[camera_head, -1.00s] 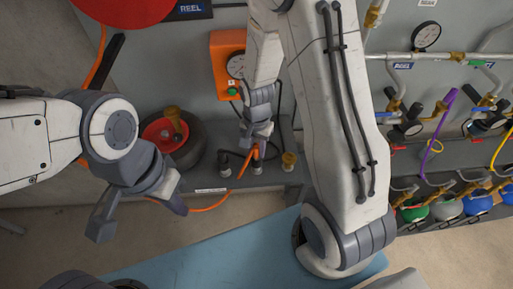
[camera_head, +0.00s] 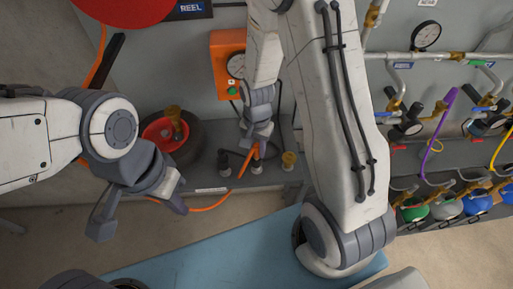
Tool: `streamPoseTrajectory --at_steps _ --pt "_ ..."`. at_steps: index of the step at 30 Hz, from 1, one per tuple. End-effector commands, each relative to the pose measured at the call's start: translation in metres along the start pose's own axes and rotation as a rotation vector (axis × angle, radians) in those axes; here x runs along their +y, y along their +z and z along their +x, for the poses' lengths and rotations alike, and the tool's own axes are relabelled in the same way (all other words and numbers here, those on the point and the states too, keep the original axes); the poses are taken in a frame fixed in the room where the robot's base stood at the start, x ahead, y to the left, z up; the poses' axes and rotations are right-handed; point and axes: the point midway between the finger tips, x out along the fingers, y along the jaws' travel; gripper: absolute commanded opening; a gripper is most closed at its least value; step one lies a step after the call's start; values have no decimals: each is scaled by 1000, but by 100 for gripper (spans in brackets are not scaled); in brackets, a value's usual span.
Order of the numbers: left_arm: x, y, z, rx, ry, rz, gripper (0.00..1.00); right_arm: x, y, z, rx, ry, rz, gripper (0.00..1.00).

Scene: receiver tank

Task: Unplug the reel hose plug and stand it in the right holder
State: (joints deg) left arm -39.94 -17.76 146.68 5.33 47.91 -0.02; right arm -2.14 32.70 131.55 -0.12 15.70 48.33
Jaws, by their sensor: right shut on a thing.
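My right gripper (camera_head: 253,144) points down in front of the orange box, over the grey ledge. It is shut on a slim orange piece (camera_head: 246,163), probably the reel hose plug, which slants down to the left. The gripper hides its upper end. Dark upright pieces on pale bases stand on the ledge, one to the left (camera_head: 224,160) and one just behind the orange piece. A brass-coloured piece (camera_head: 289,158) stands on the right base. I cannot tell which of these is the right holder. My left gripper (camera_head: 142,222) is open and empty at the lower left.
A red reel (camera_head: 125,8) is at the top left beside a REEL label (camera_head: 191,8). A dark wheel with a red hub (camera_head: 183,152) lies behind my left gripper. An orange hose (camera_head: 211,206) runs below the ledge. Gauges, valves and coloured tanks (camera_head: 446,209) fill the right.

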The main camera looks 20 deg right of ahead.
Motion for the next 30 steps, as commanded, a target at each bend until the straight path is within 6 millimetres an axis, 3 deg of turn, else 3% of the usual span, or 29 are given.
streamPoseTrajectory --at_steps 30 --pt "-1 0 10 0 0 0 0 0 2 18 -2 2 0 0"
